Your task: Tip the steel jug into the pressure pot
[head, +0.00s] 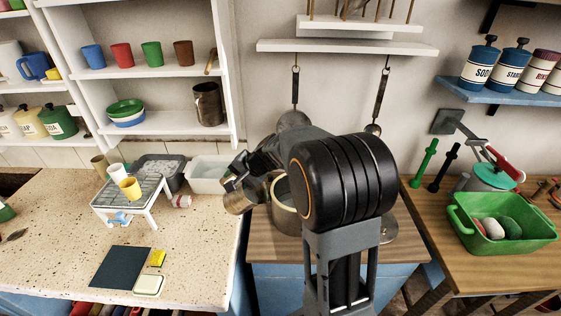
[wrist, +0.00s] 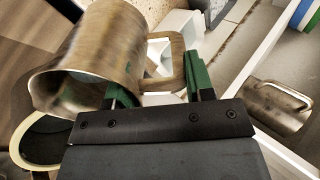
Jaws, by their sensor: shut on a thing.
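The steel jug (wrist: 98,50) is a brownish metal vessel with a loop handle. My gripper (wrist: 160,78) is shut on the handle between its green fingers. In the head view the jug (head: 238,204) is held up just left of the pot, partly hidden by my gripper (head: 240,182). It looks tilted; no contents show. The pressure pot (head: 282,194), with a cream rim, stands on the wooden counter, largely hidden behind my arm. Its rim also shows at the lower left of the wrist view (wrist: 22,133), below the jug's wide end.
A similar metal jug (head: 208,104) stands on the white shelf. A white tub (head: 210,174) and a grey basin (head: 160,172) sit left of the pot. A metal lid (head: 389,231) lies to its right. A green crate (head: 500,235) stands farther right. Utensils hang behind.

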